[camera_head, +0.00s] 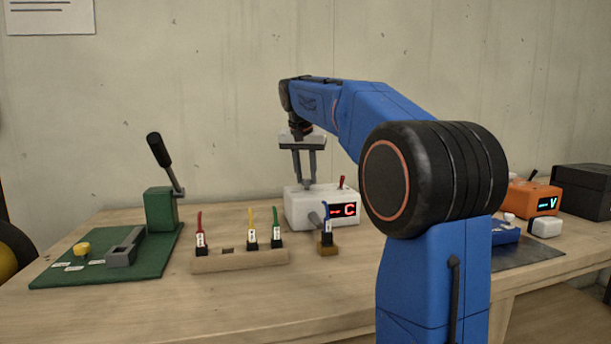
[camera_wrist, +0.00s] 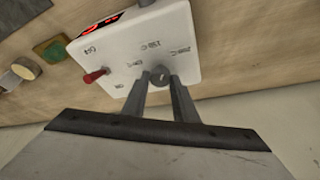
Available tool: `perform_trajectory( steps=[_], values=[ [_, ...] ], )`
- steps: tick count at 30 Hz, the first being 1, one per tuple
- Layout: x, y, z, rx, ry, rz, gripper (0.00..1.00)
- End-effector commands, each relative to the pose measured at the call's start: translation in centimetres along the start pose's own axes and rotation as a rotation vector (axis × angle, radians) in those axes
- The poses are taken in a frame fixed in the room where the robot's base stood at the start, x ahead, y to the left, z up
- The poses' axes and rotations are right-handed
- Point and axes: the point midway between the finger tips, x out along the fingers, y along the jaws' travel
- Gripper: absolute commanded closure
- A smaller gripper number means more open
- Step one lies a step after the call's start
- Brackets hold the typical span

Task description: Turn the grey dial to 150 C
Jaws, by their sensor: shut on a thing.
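The white box (camera_head: 305,212) with a red display (camera_head: 342,210) stands on the table; the display shows a dash and a C. In the wrist view, the small grey dial (camera_wrist: 160,72) sits on the box's top face (camera_wrist: 130,60), with printed marks around it that are too blurred to read surely. My gripper (camera_head: 308,184) points down over the box, and its fingers (camera_wrist: 160,82) are closed on the dial's two sides. The dial's pointer direction cannot be told. In the head view the dial is hidden between the fingertips.
A red switch (camera_wrist: 96,76) stands on the same box near the dial. In front are a wooden rack (camera_head: 240,261) with coloured plugs and a blue plug (camera_head: 326,239) on a small block. A green lever press (camera_head: 160,208) stands left; an orange meter (camera_head: 534,199) is right.

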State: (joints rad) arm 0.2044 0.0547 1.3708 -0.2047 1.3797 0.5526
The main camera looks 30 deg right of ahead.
Motion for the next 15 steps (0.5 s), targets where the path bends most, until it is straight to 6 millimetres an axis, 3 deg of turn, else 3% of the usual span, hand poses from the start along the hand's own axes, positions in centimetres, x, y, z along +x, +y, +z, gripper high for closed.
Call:
perform_trajectory(
  steps=[15],
  values=[
    [0.08,0.47,-0.11,-0.399,-0.001,-0.167,0.96]
  ],
)
